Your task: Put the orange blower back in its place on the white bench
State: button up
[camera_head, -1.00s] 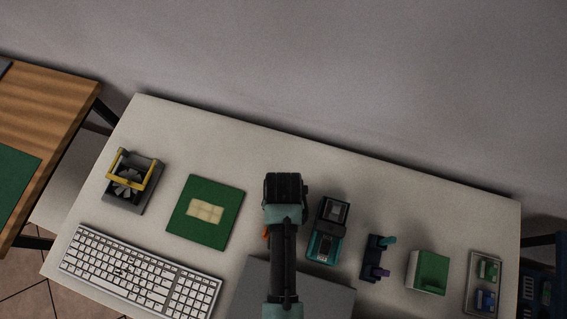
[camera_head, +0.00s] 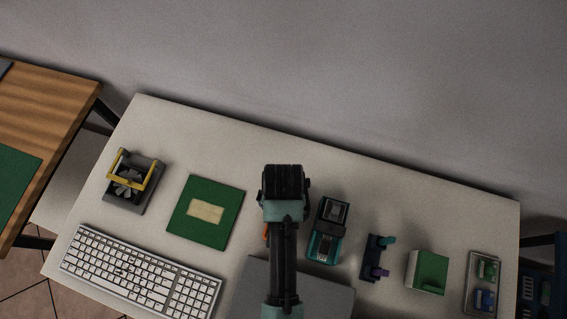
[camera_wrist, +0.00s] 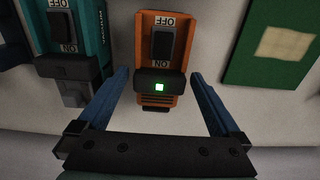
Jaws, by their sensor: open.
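The orange blower (camera_wrist: 168,55) stands out in the upper middle of the wrist view, with a black OFF/ON switch, a dark band and a lit green light. In the head view only an orange sliver (camera_head: 266,231) shows beside my arm, which hides the rest. My gripper (camera_wrist: 161,73) is open, with one blue finger to each side of the blower in the picture. I cannot tell whether the fingers reach down to its height. The white bench (camera_head: 160,112) lies under it. No marked place for the blower is clear to see.
A teal device (camera_head: 325,245) stands close beside the blower. A green mat (camera_head: 190,222) lies on the other side. A fan unit (camera_head: 130,182), a keyboard (camera_head: 140,272), a grey slab (camera_head: 330,302), and a green block (camera_head: 430,270) share the bench. The back strip is clear.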

notch_tip(320, 180, up, 8)
jog(key=shift+f, duration=0.1)
dwell(0.7)
